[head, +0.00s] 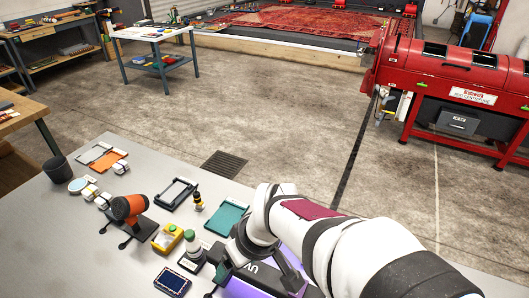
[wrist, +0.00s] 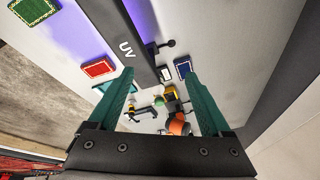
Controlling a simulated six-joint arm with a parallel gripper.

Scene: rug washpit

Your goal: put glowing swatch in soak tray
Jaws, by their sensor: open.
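My gripper (wrist: 159,75) is open and empty, its two green fingers reaching over the table beside the dark UV lamp bar (wrist: 122,38). In the wrist view a red swatch (wrist: 98,68) and a green swatch (wrist: 33,10) lie left of the bar, near violet light. A blue swatch (wrist: 183,67) lies right of it. A dark blue swatch (head: 172,282) shows in the head view at the front. I cannot tell which swatch glows. Shallow trays stand farther back: teal (head: 226,217), dark-framed (head: 177,193) and orange (head: 107,160). I cannot tell which is the soak tray.
An orange-and-black tool on a stand (head: 128,208), a yellow box (head: 167,238), a small dark bottle (head: 198,201) and a dark cup (head: 56,168) crowd the left of the table. My arm covers the right side. A floor drain (head: 224,164) lies beyond.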

